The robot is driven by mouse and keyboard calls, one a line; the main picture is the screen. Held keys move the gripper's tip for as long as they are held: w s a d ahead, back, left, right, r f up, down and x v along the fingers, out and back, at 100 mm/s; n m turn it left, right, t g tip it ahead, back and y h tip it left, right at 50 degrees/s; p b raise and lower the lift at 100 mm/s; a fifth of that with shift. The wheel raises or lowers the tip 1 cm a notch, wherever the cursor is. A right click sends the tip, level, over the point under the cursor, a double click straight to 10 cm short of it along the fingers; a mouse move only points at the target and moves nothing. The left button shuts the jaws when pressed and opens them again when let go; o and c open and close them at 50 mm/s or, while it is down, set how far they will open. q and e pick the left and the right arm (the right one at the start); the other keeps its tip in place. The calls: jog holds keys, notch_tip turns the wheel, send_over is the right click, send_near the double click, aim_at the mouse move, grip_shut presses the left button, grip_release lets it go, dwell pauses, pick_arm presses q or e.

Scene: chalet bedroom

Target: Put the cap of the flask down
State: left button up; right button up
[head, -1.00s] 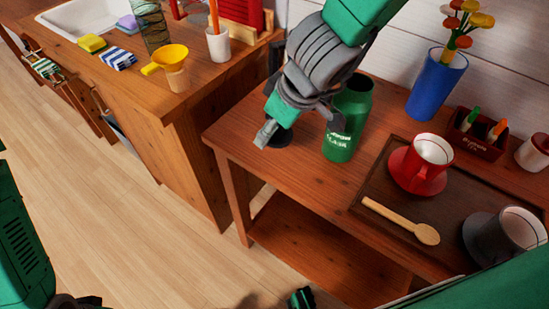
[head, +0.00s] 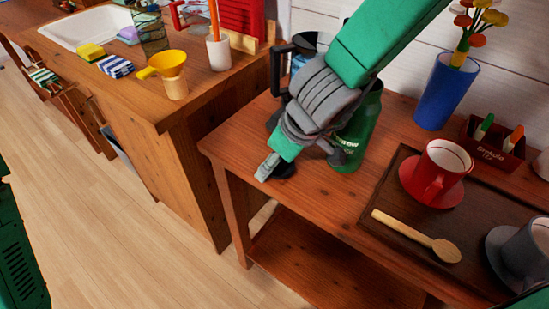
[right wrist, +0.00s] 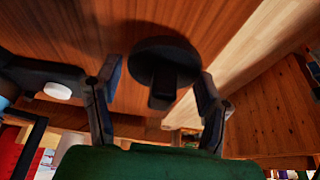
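The flask's black cap (head: 286,169) lies on the wooden side table near its left edge, mostly hidden under my right gripper in the head view. In the right wrist view the cap (right wrist: 165,58) is a dark disc with a block-like knob, seen between my fingers with gaps on both sides. My right gripper (right wrist: 158,98) is open around the knob and does not visibly touch it. The green flask (head: 360,132) stands upright on the table just right of my right gripper (head: 300,162), partly hidden behind my arm. My left gripper is not in view.
A dark tray (head: 395,215) on the right holds a red cup (head: 440,165), a wooden spoon (head: 415,238) and a grey cup (head: 525,255). A blue vase (head: 446,92) stands behind. A black-handled appliance (head: 278,70) stands behind my arm. The table's front left is clear.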

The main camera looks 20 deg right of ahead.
jog(key=shift+d+r, duration=0.1)
jog(key=shift+d, duration=0.2)
jog(key=p+v, duration=0.7)
jog(key=v, duration=0.5)
jog(key=shift+r, duration=0.1)
